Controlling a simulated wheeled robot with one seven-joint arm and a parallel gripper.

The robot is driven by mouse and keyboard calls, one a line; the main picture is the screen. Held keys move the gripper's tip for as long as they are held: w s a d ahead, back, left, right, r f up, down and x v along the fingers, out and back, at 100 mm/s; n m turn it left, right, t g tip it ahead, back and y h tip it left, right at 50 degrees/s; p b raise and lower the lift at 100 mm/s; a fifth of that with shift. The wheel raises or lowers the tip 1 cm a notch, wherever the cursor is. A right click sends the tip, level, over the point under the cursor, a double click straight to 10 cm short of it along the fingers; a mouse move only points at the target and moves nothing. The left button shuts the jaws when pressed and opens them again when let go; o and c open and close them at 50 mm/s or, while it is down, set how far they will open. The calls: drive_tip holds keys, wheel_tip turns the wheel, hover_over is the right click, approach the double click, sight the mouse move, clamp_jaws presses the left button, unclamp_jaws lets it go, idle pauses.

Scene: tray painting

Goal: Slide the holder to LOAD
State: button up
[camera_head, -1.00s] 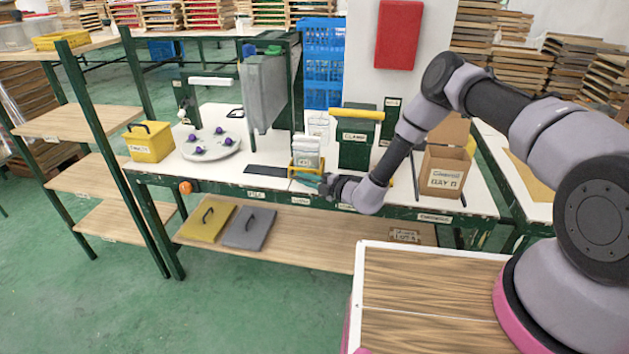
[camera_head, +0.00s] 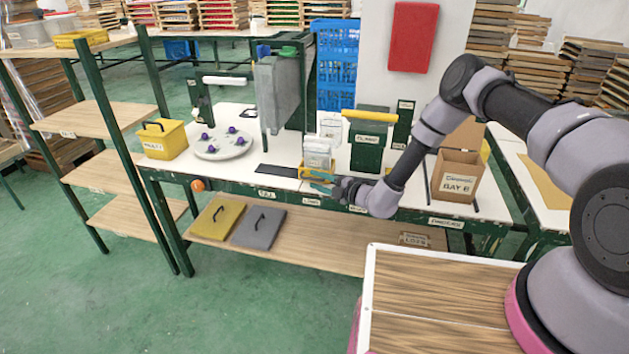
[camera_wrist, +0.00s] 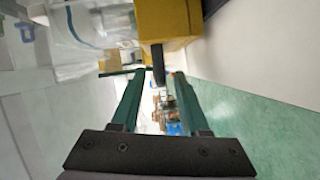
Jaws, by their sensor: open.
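The yellow holder (camera_head: 306,172) stands near the front edge of the bench with clear-and-white packets (camera_head: 318,152) in it. A dark strip (camera_head: 277,171) lies on the bench to its left. In the wrist view the holder shows as a yellow block (camera_wrist: 167,18) with a dark peg (camera_wrist: 158,65) sticking out. My gripper (camera_wrist: 153,78) is open, its two green fingers on either side of the peg with gaps showing. In the head view my gripper (camera_head: 322,187) is at the holder's front, low at the bench edge. Small labels on the bench edge are hard to read.
A yellow bin (camera_head: 165,140) and a round plate (camera_head: 222,151) with purple-topped pieces stand to the left. A grey panel unit (camera_head: 280,92) is behind the strip. A green box with a yellow bar (camera_head: 368,148) and a cardboard box (camera_head: 457,177) stand to the right.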

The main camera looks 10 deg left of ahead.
drive_tip(key=v, duration=0.9)
drive_tip(key=shift+d, duration=0.15)
drive_tip(key=shift+s+d, duration=0.1)
drive_tip(key=shift+d, duration=0.05)
